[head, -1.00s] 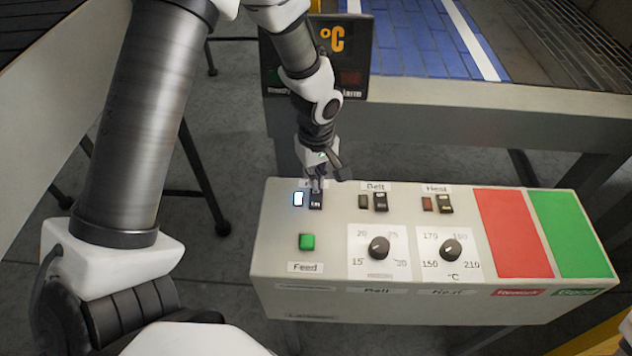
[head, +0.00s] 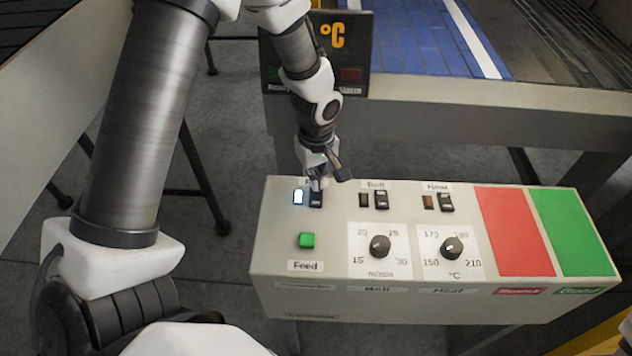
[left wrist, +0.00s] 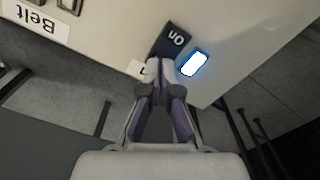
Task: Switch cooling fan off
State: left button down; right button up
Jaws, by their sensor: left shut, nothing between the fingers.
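The control box (head: 275,235) has a row of rocker switches along its upper part. The leftmost black rocker (head: 316,200), under a label mostly hidden by my gripper, has a lit white-blue lamp (head: 298,197) beside it. In the left wrist view this rocker (left wrist: 173,40) reads "On", with the lit lamp (left wrist: 195,64) next to it. My left gripper (head: 317,185) is shut and empty, its fingertips at the rocker's edge. The wrist view shows the closed fingertips (left wrist: 159,66) close to it; I cannot tell whether they touch.
The Belt switch (head: 381,200) and Heat switch (head: 446,202) sit to the right, with dials below. A green Feed button (head: 307,240) is below the lamp. Red (head: 514,232) and green (head: 572,232) panels fill the right end. A °C display (head: 350,50) stands behind.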

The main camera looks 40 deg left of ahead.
pick_arm(q)
jog(key=shift+f+b, duration=0.55)
jog(key=shift+f, duration=0.2)
notch_tip(320, 180, up, 7)
jog(key=p, duration=0.5)
jog(key=shift+r+p, duration=0.1)
jog(key=shift+p, duration=0.3)
dwell(0.4)
